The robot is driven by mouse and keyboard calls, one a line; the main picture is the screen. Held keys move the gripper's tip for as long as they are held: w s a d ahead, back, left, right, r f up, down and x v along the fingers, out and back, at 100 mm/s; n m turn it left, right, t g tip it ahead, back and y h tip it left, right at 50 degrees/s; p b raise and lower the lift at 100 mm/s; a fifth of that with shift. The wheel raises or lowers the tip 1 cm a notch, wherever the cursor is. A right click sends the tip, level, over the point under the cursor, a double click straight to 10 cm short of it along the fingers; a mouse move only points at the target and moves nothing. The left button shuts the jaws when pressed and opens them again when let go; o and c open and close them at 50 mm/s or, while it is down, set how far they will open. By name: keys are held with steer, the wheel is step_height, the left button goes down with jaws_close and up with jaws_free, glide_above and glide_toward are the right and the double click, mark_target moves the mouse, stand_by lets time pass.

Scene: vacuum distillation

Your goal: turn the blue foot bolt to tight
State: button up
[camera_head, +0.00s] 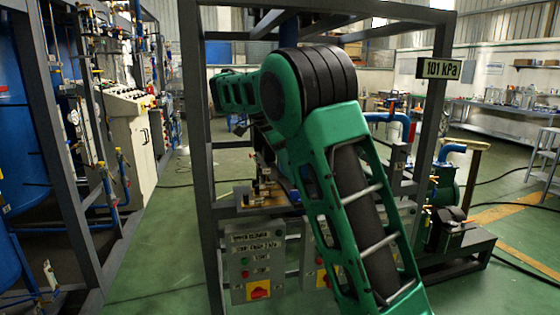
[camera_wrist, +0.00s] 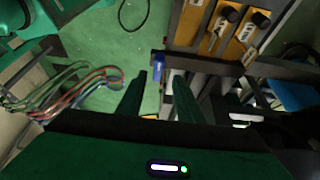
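My gripper (camera_wrist: 160,77) shows in the wrist view with its two dark green fingers apart and nothing held between them. A small blue part (camera_wrist: 158,64) sits just past the fingertips, beside the edge of a dark frame. It may be the blue foot bolt, but it is too small to tell. Whether the fingers touch it is unclear. In the head view my green arm crosses the middle of the picture and hides whatever is behind it. My gripper and the bolt cannot be made out there.
A grey steel frame (camera_head: 205,180) surrounds my arm, with a control box (camera_head: 255,262) on its lower front. A "101 kPa" sign (camera_head: 444,69) hangs at right. In the wrist view, coloured cables (camera_wrist: 95,80) lie at left and an orange-brown panel (camera_wrist: 215,25) is at upper right. Green floor shows between.

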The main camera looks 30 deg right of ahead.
steer(key=shift+v, duration=2.4)
steer(key=s+d+f+n+y, duration=0.1)
steer(key=s+d+f+n, duration=0.2)
steer(key=s+d, duration=0.45)
steer(key=s+d+f+n+y, duration=0.1)
steer(key=s+d+f+n, duration=0.25)
steer(key=s, duration=0.75)
steer(key=s+a+f+n+y, duration=0.1)
steer(key=s+a+f+n, duration=0.1)
steer(key=s, duration=0.4)
steer(key=s+a+f+n+t, duration=0.1)
steer(key=s+a+f+n, duration=0.2)
steer(key=s+a+f, duration=0.2)
steer(key=s+a+f+n+y, duration=0.1)
steer(key=s+a+f+n, duration=0.2)
steer(key=s, duration=0.5)
steer(key=shift+a+f+y, duration=0.3)
steer(key=shift+a+f, duration=0.3)
steer(key=shift+f, duration=0.35)
steer(key=shift+s+n, duration=0.15)
steer(key=shift+n, duration=0.1)
